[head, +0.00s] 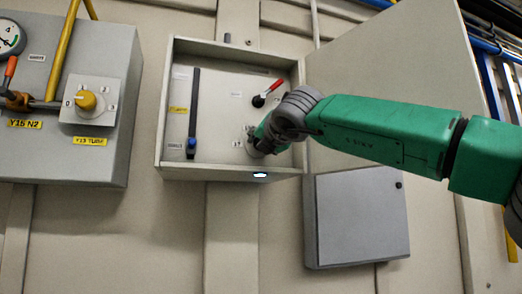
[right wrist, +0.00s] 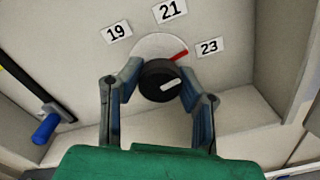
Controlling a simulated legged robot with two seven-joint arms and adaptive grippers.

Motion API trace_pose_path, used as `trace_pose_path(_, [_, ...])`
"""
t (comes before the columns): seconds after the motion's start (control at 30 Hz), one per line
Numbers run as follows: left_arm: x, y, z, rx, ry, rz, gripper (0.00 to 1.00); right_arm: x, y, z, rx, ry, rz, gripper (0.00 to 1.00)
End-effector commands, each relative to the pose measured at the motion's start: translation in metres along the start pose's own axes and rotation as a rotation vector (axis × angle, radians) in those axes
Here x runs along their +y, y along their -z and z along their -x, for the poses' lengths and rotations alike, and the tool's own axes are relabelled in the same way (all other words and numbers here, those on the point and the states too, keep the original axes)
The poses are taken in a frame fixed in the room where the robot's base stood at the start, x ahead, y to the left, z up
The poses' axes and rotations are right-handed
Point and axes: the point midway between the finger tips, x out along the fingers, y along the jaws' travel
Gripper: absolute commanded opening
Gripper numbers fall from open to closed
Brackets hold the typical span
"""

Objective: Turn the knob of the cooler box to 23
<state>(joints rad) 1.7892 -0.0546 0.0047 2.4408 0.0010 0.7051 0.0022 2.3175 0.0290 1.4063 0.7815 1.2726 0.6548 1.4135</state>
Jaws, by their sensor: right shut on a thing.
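The cooler box (head: 170,110) is an open, shallow grey box on the wall, its door swung out to the right. In the right wrist view its black knob (right wrist: 156,78) sits on a pale round dial (right wrist: 160,45), with a white bar on its face and a red mark at the dial's edge towards the 23 label (right wrist: 209,47). The 21 label (right wrist: 169,11) and 19 label (right wrist: 116,33) lie further left. My right gripper (right wrist: 159,85) is shut on the knob, one finger on each side. In the head view my right gripper (head: 262,145) hides most of the knob. My left gripper is not in view.
Inside the box are a red-handled lever (head: 270,90) above my gripper and a dark vertical bar with a blue end (head: 191,148). Left is a grey panel with a yellow knob (head: 86,101). A closed grey box (head: 360,220) hangs below my arm.

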Motion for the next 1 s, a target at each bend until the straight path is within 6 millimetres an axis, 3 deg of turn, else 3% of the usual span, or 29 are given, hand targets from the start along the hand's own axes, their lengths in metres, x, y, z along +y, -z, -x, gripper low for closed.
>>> trace_pose_path(0.4, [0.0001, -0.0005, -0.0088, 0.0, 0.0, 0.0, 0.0, -0.0014, -0.0007, -0.0004, -0.002, 0.002, -0.192, 0.02])
trace_pose_path(0.97, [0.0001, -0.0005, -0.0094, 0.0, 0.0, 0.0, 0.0, -0.0012, -0.0024, -0.0001, -0.004, 0.001, -0.22, 0.02])
trace_pose_path(1.0, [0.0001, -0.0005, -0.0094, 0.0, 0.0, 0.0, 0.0, -0.0011, -0.0025, -0.0001, -0.004, 0.001, -0.22, 0.41])
